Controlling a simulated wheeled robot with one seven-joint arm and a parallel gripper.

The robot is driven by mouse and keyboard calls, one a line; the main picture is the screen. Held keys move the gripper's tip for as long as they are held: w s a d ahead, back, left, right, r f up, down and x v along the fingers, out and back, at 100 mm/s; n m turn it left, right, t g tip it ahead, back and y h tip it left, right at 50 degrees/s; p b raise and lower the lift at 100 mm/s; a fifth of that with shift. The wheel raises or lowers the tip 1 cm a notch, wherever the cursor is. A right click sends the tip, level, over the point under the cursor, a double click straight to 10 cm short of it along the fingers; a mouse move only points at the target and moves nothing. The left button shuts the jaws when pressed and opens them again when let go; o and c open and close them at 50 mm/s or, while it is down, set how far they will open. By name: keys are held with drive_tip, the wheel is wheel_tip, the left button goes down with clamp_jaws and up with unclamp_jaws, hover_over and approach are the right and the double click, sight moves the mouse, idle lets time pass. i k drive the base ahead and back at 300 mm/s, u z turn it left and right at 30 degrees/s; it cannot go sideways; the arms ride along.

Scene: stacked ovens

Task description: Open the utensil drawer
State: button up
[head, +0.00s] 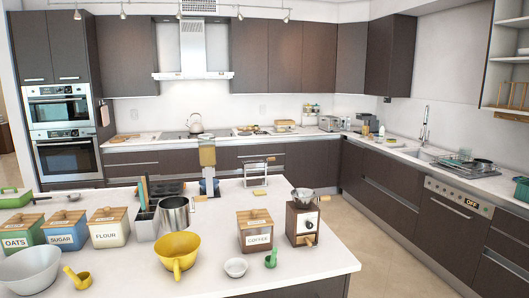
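No drawer is marked as the utensil drawer, and I cannot tell which one it is. Dark drawer fronts (131,158) run under the back counter, left of and below the cooktop (187,135). More dark fronts (382,166) with light horizontal handle strips line the right counter. All the fronts that show look closed. The island hides the lower parts of the back fronts. My gripper is not in view.
A white island (320,262) fills the foreground, with canisters, bowls and a coffee grinder (302,218). Stacked ovens (66,130) stand at the back left. A dishwasher (447,212) is at the right. Tan floor (372,255) is clear between island and right counter.

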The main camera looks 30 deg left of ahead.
sight(261, 149)
drive_tip(key=z, duration=0.1)
drive_tip(key=i, duration=4.8)
drive_tip(key=u, duration=2)
drive_tip(key=i, duration=5.8)
drive_tip(key=z, duration=0.65)
